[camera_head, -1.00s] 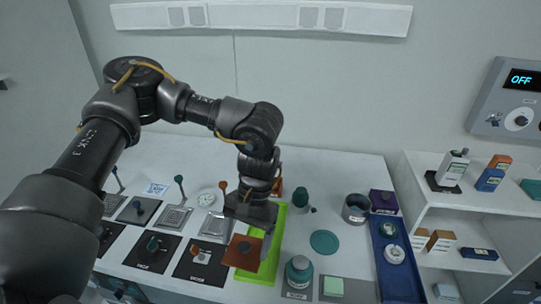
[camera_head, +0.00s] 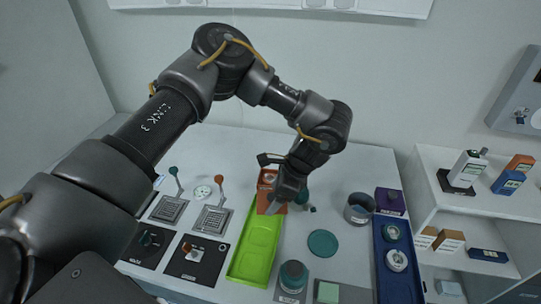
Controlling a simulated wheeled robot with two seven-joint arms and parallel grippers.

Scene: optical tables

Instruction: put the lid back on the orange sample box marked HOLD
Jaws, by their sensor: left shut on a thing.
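The orange sample box (camera_head: 267,175) stands at the back of the table, just beyond the lime green tray, partly hidden by my left gripper. Its marking is too small to read. My left gripper (camera_head: 277,203) is shut on the orange lid (camera_head: 268,206), which shows just in front of the box, over the far end of the tray. The wrist and fingers cover part of the lid, and I cannot tell whether lid and box touch. My right gripper is out of view.
The lime green tray (camera_head: 251,257) is empty. A dark green bottle, partly hidden, is right of the gripper. A teal disc (camera_head: 323,243), teal jar (camera_head: 292,278), grey pot (camera_head: 358,208), purple box (camera_head: 390,201) and blue tray (camera_head: 385,287) lie to the right. Levered plates (camera_head: 212,220) stand left.

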